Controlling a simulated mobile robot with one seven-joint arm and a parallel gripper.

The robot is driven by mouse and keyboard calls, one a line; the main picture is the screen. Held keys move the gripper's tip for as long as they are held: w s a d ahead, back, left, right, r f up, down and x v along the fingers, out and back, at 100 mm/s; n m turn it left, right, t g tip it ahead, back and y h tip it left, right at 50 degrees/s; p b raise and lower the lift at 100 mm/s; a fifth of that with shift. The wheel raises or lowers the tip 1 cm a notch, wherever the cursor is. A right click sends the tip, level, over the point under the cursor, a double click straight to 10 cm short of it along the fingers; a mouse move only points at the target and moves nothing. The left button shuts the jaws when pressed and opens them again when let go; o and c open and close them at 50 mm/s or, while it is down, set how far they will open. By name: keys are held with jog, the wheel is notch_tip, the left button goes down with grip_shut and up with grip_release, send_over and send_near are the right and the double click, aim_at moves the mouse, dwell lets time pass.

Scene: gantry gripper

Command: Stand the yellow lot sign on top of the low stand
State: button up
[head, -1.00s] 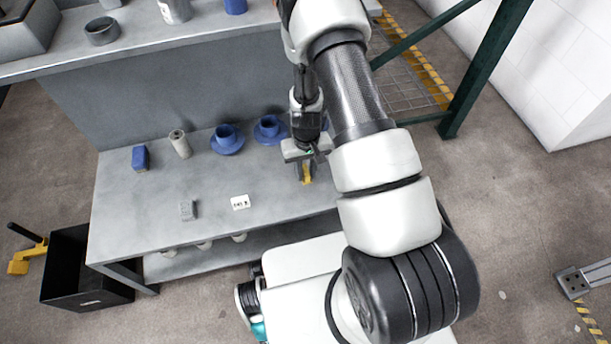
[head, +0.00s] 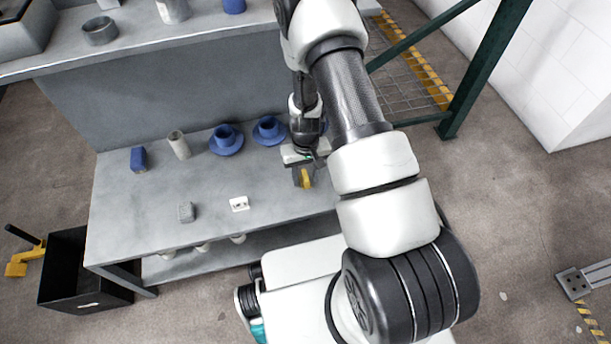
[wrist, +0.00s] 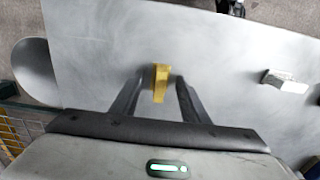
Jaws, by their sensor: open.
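The yellow lot sign (head: 307,179) stands on the grey table near its right part, partly covered by my gripper (head: 303,176) in the head view. In the wrist view, the yellow sign (wrist: 160,82) shows as a narrow upright piece between the two dark fingers of my gripper (wrist: 160,79). The fingers are open, one on each side, with small gaps visible. A round grey disc (wrist: 37,68) at the left of the wrist view may be the low stand; I cannot be sure. My arm hides that part of the table in the head view.
A white sign with dark lettering (head: 239,203) and a small grey block (head: 186,212) are on the table's front half. Blue cups on saucers (head: 226,139), a pale cylinder (head: 179,145) and a blue block (head: 139,158) stand behind. A raised shelf (head: 140,40) runs along the back.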

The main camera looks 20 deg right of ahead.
notch_tip(320, 180, up, 12)
jog(key=p, duration=0.3)
notch_tip(320, 180, up, 13)
jog(key=t, duration=0.1)
send_over(306, 176)
jog(key=w+a, duration=0.1)
notch_tip(306, 176, up, 9)
jog(key=s+t, duration=0.1)
jog(key=s, duration=0.1)
jog(key=s+r+t, duration=0.3)
jog(key=s+r, duration=1.4)
jog(key=shift+s+d+r+t, duration=0.15)
jog(key=shift+r+t, duration=0.15)
jog(key=shift+r, duration=0.05)
